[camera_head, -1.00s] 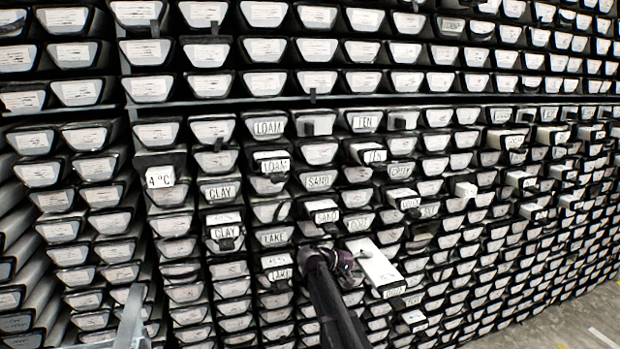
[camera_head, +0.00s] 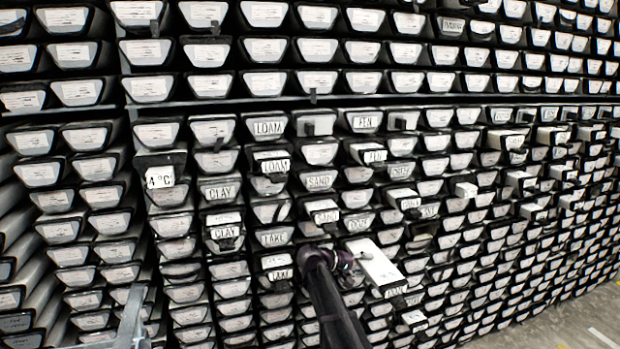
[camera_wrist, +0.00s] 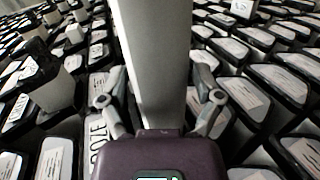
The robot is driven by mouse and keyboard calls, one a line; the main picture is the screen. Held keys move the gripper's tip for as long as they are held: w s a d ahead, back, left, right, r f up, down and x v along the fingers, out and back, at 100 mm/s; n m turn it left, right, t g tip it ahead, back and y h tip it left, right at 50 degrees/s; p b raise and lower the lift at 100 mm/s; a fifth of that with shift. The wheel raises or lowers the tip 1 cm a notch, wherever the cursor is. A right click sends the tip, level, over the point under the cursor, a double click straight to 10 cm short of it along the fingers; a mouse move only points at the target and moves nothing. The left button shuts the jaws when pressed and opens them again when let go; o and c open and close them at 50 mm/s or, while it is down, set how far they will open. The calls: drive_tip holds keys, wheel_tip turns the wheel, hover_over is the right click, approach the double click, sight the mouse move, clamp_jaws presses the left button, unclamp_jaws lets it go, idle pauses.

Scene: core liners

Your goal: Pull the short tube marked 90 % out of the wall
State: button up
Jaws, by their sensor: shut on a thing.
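A long pale tube (camera_wrist: 155,50) sticks out between my gripper's fingers in the wrist view. My gripper (camera_wrist: 160,99) has one finger on each side of this tube and is shut on it. In the head view my gripper (camera_head: 342,262) is at the lower middle of the wall, beside the left side of a white tube (camera_head: 372,260) that juts well out from the wall. I cannot read a 90 % mark on any tube. The front end of the held tube is hidden by my gripper.
The wall is packed with rows of black-rimmed liner ends. Neighbouring ends crowd both fingers. Open floor (camera_head: 585,325) shows at lower right.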

sight(380, 289)
drive_tip(key=shift+d, duration=0.1)
drive_tip(key=shift+s+d, duration=0.65)
drive_tip(key=shift+s, duration=1.3)
drive_tip(key=shift+s+d, duration=0.6)
drive_tip(key=shift+s, duration=1.4)
drive_tip(key=shift+s+d, duration=0.65)
drive_tip(key=shift+s, duration=1.3)
drive_tip(key=shift+c, duration=0.2)
drive_tip(key=shift+r, duration=0.15)
